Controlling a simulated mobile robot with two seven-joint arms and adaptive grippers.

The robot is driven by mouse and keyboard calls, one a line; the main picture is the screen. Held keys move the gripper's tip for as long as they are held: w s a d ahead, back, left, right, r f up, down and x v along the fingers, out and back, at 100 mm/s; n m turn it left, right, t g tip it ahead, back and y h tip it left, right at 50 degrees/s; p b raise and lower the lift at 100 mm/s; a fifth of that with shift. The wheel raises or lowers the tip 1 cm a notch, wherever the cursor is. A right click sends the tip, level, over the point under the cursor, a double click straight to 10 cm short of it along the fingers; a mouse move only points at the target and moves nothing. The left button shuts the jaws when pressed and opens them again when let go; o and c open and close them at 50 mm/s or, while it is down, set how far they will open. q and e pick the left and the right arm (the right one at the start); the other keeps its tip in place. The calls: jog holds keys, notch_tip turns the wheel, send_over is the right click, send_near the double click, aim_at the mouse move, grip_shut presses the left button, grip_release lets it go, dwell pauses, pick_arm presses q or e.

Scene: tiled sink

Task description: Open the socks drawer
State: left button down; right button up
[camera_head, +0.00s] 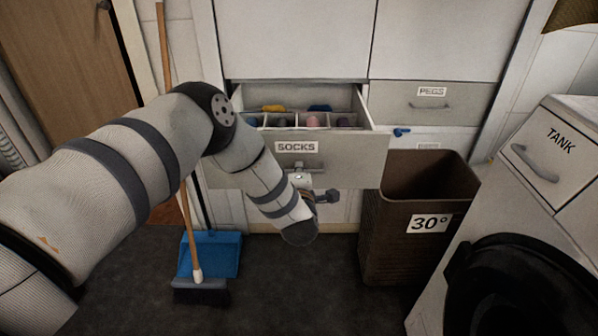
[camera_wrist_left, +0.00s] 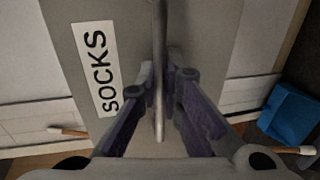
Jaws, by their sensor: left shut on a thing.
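The socks drawer (camera_head: 350,155) is pulled out from the cabinet, with its inside showing. Rolled socks in several colours (camera_head: 312,121) lie in its divided compartments. A white SOCKS label (camera_head: 296,147) is on its front, and it also shows in the left wrist view (camera_wrist_left: 99,68). My left gripper (camera_head: 305,189) is at the drawer front below the label, partly hidden by my wrist. In the left wrist view its two fingers (camera_wrist_left: 160,88) are shut around the bar handle (camera_wrist_left: 159,45) of the drawer. My right gripper is in neither view.
A brown basket marked 30° (camera_head: 412,242) stands close to the right of the open drawer. The PEGS drawer (camera_head: 432,103) is shut. A white TANK unit (camera_head: 551,150) is at the right. A broom (camera_head: 198,290) and blue dustpan (camera_head: 220,250) stand at the left.

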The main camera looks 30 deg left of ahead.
pick_arm(q)
jog(key=c, duration=2)
grip_release()
jog(key=v, duration=1.2)
